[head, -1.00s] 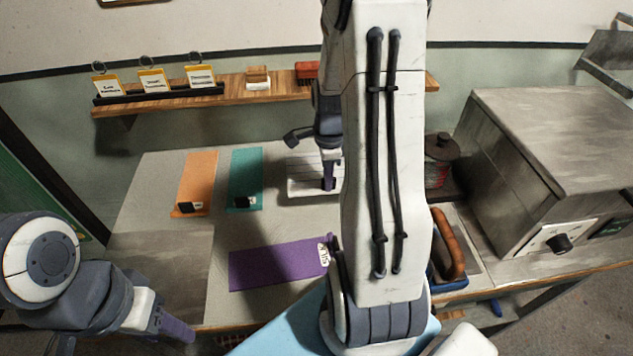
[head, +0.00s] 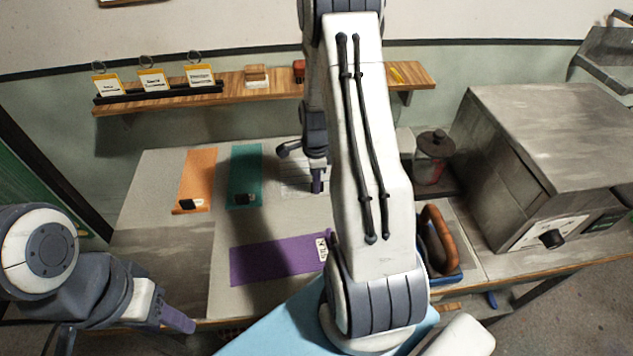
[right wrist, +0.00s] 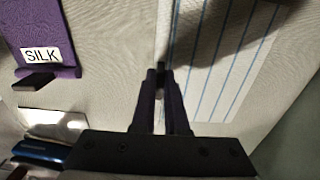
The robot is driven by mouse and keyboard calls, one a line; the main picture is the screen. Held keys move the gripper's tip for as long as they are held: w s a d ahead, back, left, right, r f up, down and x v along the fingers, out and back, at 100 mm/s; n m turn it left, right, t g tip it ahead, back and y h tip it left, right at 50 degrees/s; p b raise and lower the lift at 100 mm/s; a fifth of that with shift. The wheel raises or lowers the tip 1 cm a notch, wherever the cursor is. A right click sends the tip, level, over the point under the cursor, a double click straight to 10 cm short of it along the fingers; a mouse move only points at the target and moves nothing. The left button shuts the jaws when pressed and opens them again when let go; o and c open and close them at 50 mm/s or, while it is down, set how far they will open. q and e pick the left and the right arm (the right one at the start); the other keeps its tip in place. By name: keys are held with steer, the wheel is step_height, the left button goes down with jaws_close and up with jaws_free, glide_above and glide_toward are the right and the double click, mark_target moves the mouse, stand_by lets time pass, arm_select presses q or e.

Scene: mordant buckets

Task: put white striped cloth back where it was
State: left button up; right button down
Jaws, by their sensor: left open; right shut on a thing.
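The white striped cloth (head: 296,176) lies at the back of the table, right of the teal cloth (head: 246,170); my right arm hides part of it. In the right wrist view the cloth (right wrist: 228,62) shows blue stripes and seems flat, close to the tabletop. My right gripper (right wrist: 161,76) is shut at its near left edge, on a small dark piece there; its tips also show in the head view (head: 317,186). My left gripper (head: 178,322) is open and empty at the table's front left, only partly in view.
An orange cloth (head: 198,175) lies left of the teal one, and a purple cloth (head: 275,262) labelled SILK lies in front. A shelf (head: 230,92) with cards runs along the wall. A jar (head: 433,155) and a metal oven (head: 545,140) stand right.

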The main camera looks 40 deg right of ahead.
steer(key=c, duration=0.9)
jaws_free()
steer(key=shift+f, duration=0.1)
steer(key=shift+c, duration=0.2)
steer(key=shift+r, duration=0.5)
step_height(320, 180, up, 12)
steer(key=b, duration=0.1)
steer(key=shift+f+b, duration=0.25)
steer(key=shift+b, duration=0.05)
